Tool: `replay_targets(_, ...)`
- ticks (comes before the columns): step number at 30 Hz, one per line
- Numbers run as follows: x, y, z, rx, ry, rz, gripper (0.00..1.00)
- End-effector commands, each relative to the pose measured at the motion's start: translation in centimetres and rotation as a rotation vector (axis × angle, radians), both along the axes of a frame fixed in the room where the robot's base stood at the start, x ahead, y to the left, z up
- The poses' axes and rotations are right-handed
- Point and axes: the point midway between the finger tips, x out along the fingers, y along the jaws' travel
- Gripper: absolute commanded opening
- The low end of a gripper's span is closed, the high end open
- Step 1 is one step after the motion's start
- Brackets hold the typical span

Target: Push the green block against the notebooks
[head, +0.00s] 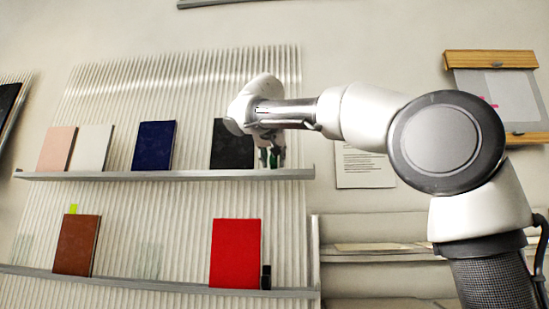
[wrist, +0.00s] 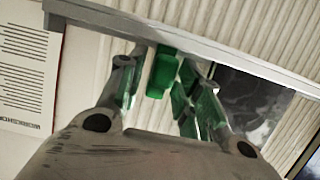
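The green block (wrist: 162,72) shows in the wrist view by the shelf edge, between the two fingers of my gripper (wrist: 165,90). A gap shows between the block and the left finger; contact with the right finger cannot be told. In the head view my gripper (head: 270,155) points down at the right end of the upper shelf, mostly hiding the block. The black notebook (head: 231,145) stands just left of it, and also shows right of the fingers in the wrist view (wrist: 248,100). A navy notebook (head: 153,145), a white notebook (head: 91,148) and a pink notebook (head: 57,149) stand farther left.
The upper shelf (head: 120,176) has a raised front lip. The lower shelf (head: 150,283) holds a brown notebook (head: 76,245), a red notebook (head: 235,253) and a small black block (head: 266,277). A printed sheet (head: 362,167) hangs right of the upper shelf.

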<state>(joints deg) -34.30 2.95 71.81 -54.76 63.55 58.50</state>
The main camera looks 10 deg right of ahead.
Motion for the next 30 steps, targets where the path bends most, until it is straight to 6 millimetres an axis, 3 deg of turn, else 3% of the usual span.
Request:
replay_targets(11, -0.4, 0.2, 0.2, 0.001, 0.000, 0.002, 0.41)
replay_targets(14, -1.6, 0.6, 0.7, 0.000, 0.000, 0.003, 0.41)
replay_targets(24, -8.1, 2.8, 3.5, 0.002, -0.001, 0.005, 0.41)
replay_targets(30, -10.2, 3.4, 4.4, 0.001, 0.000, 0.002, 0.41)
